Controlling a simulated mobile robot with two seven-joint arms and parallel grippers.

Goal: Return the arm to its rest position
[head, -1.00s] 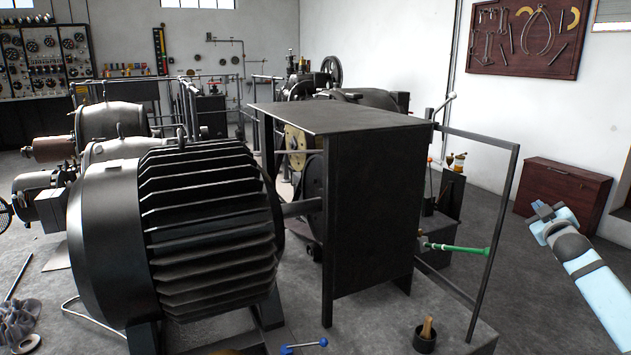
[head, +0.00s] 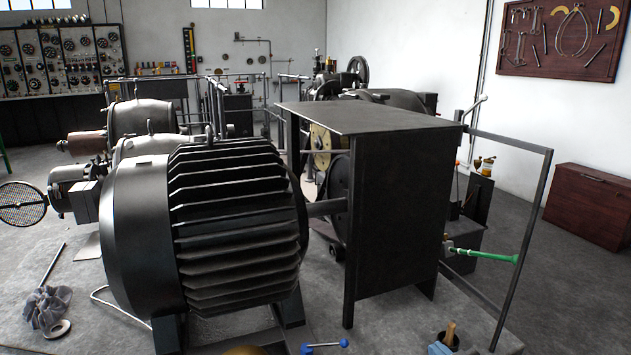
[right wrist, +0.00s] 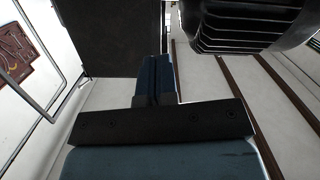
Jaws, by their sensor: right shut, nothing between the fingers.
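My right gripper (right wrist: 154,72) shows in the right wrist view with its two dark blue fingers pressed together and nothing between them. The rest of my right arm is outside the head view. My left gripper is not in view.
A large black finned motor (head: 225,235) and a dark metal cabinet (head: 400,205) fill the middle. A thin rail frame with a green-handled rod (head: 490,256) stands right of the cabinet. A blue-knobbed lever (head: 323,346) is low in front. Open floor lies right, before a reddish chest (head: 590,205).

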